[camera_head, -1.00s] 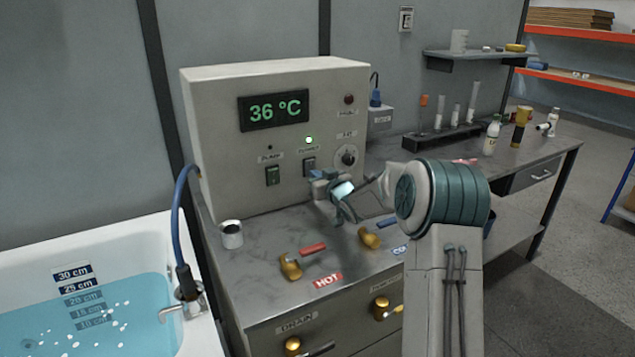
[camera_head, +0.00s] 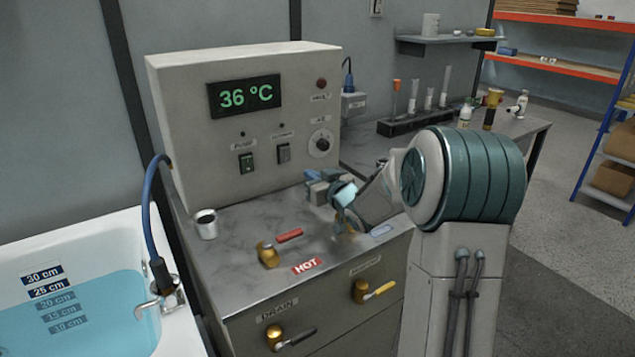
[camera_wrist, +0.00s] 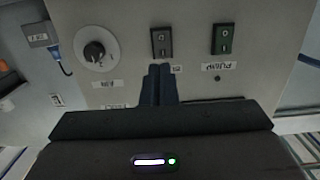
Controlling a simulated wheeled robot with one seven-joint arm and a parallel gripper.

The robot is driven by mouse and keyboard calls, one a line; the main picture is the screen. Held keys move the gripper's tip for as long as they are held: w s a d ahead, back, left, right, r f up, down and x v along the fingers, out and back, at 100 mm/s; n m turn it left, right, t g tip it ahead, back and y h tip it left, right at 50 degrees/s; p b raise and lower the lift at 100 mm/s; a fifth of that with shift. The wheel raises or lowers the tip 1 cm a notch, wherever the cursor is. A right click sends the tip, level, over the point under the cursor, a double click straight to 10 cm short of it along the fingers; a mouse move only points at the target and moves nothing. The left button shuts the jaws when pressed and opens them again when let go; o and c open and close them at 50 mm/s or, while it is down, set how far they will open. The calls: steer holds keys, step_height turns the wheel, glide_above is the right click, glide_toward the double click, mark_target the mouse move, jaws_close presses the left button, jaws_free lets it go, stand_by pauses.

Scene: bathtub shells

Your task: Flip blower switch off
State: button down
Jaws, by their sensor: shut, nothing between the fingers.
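The blower switch (camera_head: 284,153) is the right one of two rocker switches on the beige control box (camera_head: 180,110). Its label is too blurred to read clearly. The small lamp (camera_head: 282,126) above it is dark. In the wrist view, seen upside down, the blower switch (camera_wrist: 162,42) is just beyond my fingertips, with a gap. My gripper (camera_head: 314,180) is shut and empty, below and right of the switch. It also shows in the wrist view (camera_wrist: 158,72). The pump switch (camera_head: 246,163) is to the left, green-faced, its lamp dark.
A dial (camera_head: 321,143) is right of the switches, and the display (camera_head: 244,96) reads 36 °C. A white cup (camera_head: 205,224) and a red-handled hot valve (camera_head: 270,255) are on the counter. The tub (camera_head: 95,240) of still water is at left.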

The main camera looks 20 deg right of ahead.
steer(key=shift+v, duration=1.25)
